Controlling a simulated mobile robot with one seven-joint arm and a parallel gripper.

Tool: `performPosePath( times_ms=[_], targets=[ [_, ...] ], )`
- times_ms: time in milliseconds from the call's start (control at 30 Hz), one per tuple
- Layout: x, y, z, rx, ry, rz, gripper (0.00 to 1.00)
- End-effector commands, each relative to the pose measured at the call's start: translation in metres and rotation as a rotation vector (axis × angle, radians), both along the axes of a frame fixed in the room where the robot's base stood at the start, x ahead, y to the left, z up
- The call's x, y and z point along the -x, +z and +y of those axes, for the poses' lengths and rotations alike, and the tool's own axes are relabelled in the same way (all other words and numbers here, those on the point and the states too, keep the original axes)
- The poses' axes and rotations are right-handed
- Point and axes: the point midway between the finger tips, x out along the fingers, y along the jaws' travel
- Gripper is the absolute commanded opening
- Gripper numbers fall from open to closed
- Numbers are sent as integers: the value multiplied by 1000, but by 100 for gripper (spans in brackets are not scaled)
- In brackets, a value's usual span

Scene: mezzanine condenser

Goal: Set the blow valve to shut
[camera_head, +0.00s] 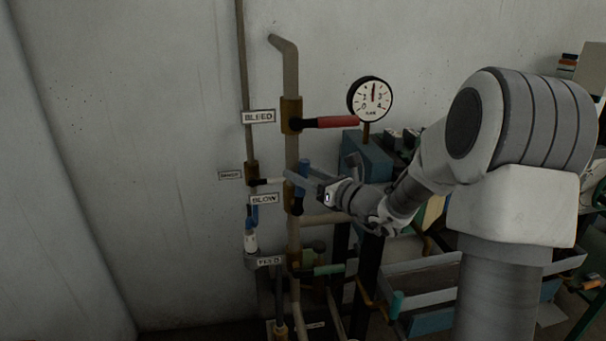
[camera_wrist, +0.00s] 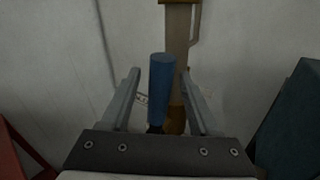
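The blow valve has a blue lever handle (camera_head: 302,171) on the vertical pipe, beside the "BLOW" label (camera_head: 264,198). The handle points up, roughly in line with the pipe. My gripper (camera_head: 297,178) reaches it from the right in the head view. In the wrist view the blue handle (camera_wrist: 161,85) stands between the two fingers of my gripper (camera_wrist: 160,88). The fingers are apart, with a clear gap on the handle's left and a smaller one on its right. The valve body (camera_wrist: 176,118) is partly hidden behind the handle.
Above is the "BLEED" valve with a red handle (camera_head: 330,122) sticking out right, and a round gauge (camera_head: 370,99). Below is the "FEED" valve with a green handle (camera_head: 329,269). A smaller valve with a pale handle (camera_head: 269,181) is at left. Cluttered shelving (camera_head: 420,270) stands at right.

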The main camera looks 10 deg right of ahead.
Motion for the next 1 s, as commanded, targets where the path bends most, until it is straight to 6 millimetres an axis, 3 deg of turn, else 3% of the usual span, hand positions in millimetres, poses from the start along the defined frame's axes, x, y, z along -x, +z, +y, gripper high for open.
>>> performPosePath(
  times_ms=[33,333,1000],
  targets=[
    [0,0,0,0,0,0,53],
    [0,0,0,0,0,0,0],
    [0,0,-1,1,0,1,0]
  ],
)
